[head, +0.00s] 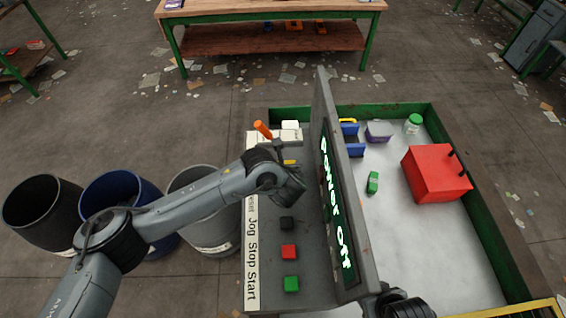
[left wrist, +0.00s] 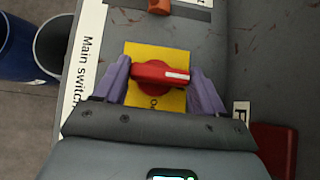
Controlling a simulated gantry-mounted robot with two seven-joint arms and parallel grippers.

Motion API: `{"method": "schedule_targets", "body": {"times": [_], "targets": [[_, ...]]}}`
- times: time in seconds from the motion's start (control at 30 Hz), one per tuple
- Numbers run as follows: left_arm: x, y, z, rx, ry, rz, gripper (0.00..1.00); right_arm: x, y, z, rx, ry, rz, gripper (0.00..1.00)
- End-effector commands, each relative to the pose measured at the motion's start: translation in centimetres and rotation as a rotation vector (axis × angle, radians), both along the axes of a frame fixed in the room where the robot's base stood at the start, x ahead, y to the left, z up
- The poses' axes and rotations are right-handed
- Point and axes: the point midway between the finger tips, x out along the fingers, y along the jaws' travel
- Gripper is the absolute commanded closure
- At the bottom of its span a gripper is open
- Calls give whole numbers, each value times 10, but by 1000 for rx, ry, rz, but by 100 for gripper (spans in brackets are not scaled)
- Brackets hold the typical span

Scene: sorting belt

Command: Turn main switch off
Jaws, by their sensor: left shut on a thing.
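The main switch is a red rotary knob (left wrist: 152,71) with a white pointer mark on a yellow plate (left wrist: 145,53). The mark lies crosswise, pointing right in the left wrist view. A label reading "Main switch" (left wrist: 82,72) runs along its left. My left gripper (left wrist: 163,82) has its purple fingers on both sides of the knob and is shut on it. In the head view my left wrist covers the knob; only a bit of the yellow plate (head: 289,162) shows. My right gripper's fingers do not show.
Right of the panel, a pale belt (head: 400,235) carries a red box (head: 435,172), a green-lidded jar (head: 413,123) and smaller items. Three bins stand left.

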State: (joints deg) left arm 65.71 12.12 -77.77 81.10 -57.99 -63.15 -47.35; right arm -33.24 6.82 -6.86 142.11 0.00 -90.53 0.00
Motion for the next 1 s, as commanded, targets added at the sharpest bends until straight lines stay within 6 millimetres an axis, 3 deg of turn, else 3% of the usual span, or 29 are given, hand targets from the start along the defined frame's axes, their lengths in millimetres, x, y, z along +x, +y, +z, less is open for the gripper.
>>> {"method": "schedule_targets", "body": {"times": [0.6, 0.63, 0.7, 0.8, 1.0], "targets": [[1, 0, 0, -2, -1, 45, 60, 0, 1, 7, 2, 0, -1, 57], [1, 0, 0, -1, -1, 44, 27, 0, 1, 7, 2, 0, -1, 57], [1, 0, 0, -1, 0, 44, 16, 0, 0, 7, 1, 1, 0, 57], [1, 0, 0, -1, 0, 43, 4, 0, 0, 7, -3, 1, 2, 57], [0, 0, 0, 0, 0, 42, 4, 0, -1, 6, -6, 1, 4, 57]]}}
